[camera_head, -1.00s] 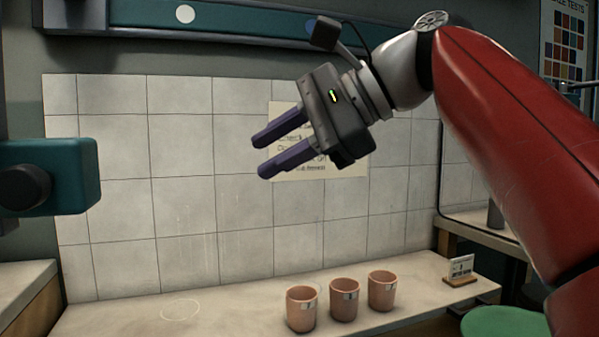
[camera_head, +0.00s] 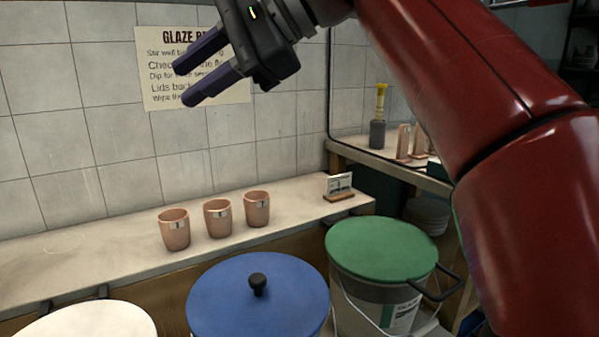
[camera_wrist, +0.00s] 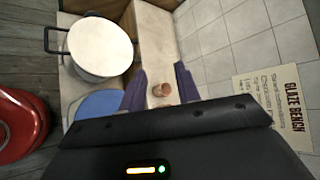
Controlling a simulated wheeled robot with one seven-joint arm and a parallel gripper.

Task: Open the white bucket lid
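The white bucket lid (camera_head: 88,322) is a pale round disc at the bottom left of the head view, cut off by the frame edge. In the wrist view the white lid (camera_wrist: 100,46) shows whole, lying flat on its bucket, with a dark side handle (camera_wrist: 56,40) on the left. My gripper (camera_head: 186,84) is in the air in front of the tiled wall, well above the buckets. Its two purple fingers are apart and nothing is between them. In the wrist view its fingers (camera_wrist: 160,88) are also spread, with a cup visible far beyond them.
A blue lid with a black knob (camera_head: 258,297) and a green-lidded bucket (camera_head: 381,249) stand right of the white lid. Several pink cups (camera_head: 218,219) and a small card (camera_head: 338,187) are on the bench (camera_head: 100,252). The wall sign (camera_head: 193,95) is behind my gripper.

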